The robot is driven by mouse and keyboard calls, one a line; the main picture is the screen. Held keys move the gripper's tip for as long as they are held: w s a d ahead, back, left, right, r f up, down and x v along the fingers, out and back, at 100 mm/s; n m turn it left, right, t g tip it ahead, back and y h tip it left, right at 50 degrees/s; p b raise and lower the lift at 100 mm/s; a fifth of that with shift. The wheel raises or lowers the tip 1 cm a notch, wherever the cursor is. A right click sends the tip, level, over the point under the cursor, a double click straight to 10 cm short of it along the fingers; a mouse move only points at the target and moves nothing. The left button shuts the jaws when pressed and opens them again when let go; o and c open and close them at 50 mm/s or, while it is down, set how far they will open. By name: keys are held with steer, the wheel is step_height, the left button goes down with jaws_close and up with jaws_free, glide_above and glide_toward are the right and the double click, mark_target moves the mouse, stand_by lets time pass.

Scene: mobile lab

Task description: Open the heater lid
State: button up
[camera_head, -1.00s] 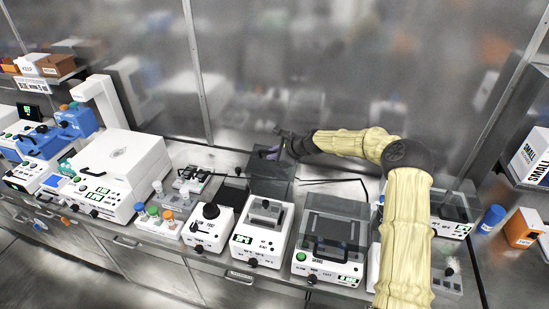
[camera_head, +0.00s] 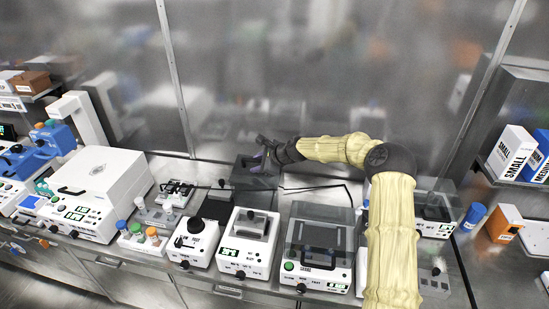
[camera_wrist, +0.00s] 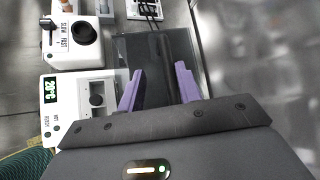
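The heater (camera_head: 236,255) is a white box with a green display and a grey block on top, in the front row of devices. Its white body and display also show at the left of the wrist view (camera_wrist: 52,108). A dark, see-through panel, which looks like its lid (camera_head: 243,180), is swung open behind it. In the wrist view the lid (camera_wrist: 150,55) lies beyond and below my purple fingers. My gripper (camera_head: 262,152) is at the lid's far edge. In the wrist view the fingers (camera_wrist: 158,88) stand apart with nothing clearly gripped. I cannot tell whether they touch the lid.
A device with a black knob (camera_head: 195,240) stands left of the heater. A device with a large clear cover (camera_head: 318,245) stands right of it. A glass wall rises behind the bench. Black cables (camera_head: 315,188) lie behind the devices.

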steer(key=b+v, duration=0.5)
steer(key=v, duration=1.1)
steer(key=shift+d+r, duration=0.2)
steer(key=shift+r, duration=0.05)
steer(key=shift+s, duration=0.1)
steer(key=shift+s+a+f, duration=0.15)
steer(key=shift+s+a, duration=0.05)
steer(key=c, duration=0.5)
steer(key=s+f+n, duration=0.1)
steer(key=s, duration=0.1)
steer(key=s+a+f+n+g+h, duration=0.1)
steer(key=s+f+n, duration=0.1)
steer(key=s+a+f+n+g+h, duration=0.1)
steer(key=s, duration=0.1)
steer(key=shift+a+f+n, duration=0.15)
steer(key=shift+f+n, duration=0.25)
jaws_close()
steer(key=s+d+f+n+h, duration=0.1)
steer(key=s+n, duration=0.3)
steer(key=s, duration=0.4)
steer(key=s+d+f+n+g+h, duration=0.1)
steer(key=s+d+f+n+h, duration=0.1)
steer(key=s, duration=0.7)
steer(key=s+d+f+n+g+h, duration=0.1)
steer(key=s+d+n+h, duration=0.1)
steer(key=s+d+n, duration=0.3)
steer(key=s+n, duration=0.3)
steer(key=s, duration=0.1)
steer(key=shift+f+h, duration=0.25)
steer(key=shift+h, duration=0.15)
